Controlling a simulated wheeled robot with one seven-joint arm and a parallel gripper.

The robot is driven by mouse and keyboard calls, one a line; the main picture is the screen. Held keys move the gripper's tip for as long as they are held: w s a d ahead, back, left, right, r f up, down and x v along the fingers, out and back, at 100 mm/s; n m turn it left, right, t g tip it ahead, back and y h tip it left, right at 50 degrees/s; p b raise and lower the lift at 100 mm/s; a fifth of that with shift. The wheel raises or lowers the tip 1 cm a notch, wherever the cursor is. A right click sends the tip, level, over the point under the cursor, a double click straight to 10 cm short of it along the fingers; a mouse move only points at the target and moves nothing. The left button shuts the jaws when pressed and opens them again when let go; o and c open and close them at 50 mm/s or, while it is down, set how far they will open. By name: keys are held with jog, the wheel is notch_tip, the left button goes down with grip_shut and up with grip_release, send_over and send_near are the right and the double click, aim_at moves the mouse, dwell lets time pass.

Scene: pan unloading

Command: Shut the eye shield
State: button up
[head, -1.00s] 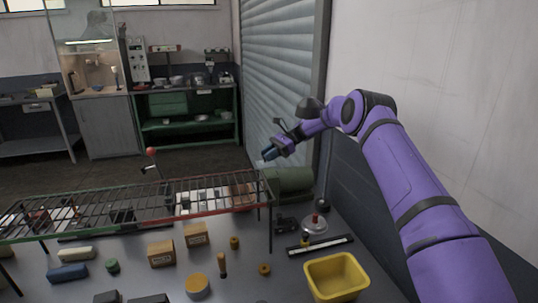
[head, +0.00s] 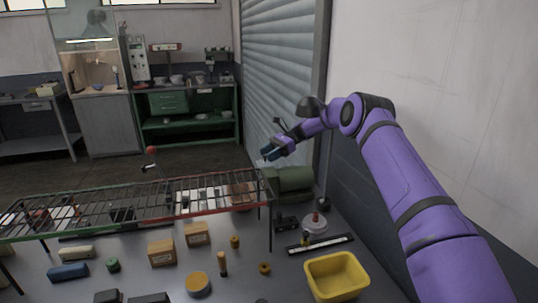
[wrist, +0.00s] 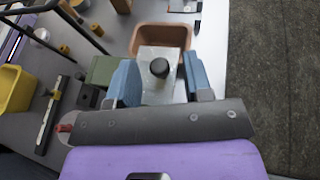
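In the wrist view a pale, see-through-looking plate with a black round knob (wrist: 160,68) lies between and beyond my fingers. It looks like the eye shield (wrist: 158,90), but I cannot tell for certain or read its angle. My gripper (wrist: 162,84) has its two blue fingers spread, one on each side of the plate, with no visible contact. In the head view my gripper (head: 270,153) hangs above the olive-green machine (head: 290,182) at the bench's back right. The machine also shows left of my fingers in the wrist view (wrist: 101,71). The shield is not clear in the head view.
A wire rack (head: 130,205) spans the bench at left. A yellow bin (head: 337,276) and a dark strip (head: 320,244) lie at the front right. A brown tray (wrist: 160,35) is beyond the plate in the wrist view. A wall stands close on my right.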

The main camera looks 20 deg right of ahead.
jog(key=v, duration=1.1)
dwell(0.3)
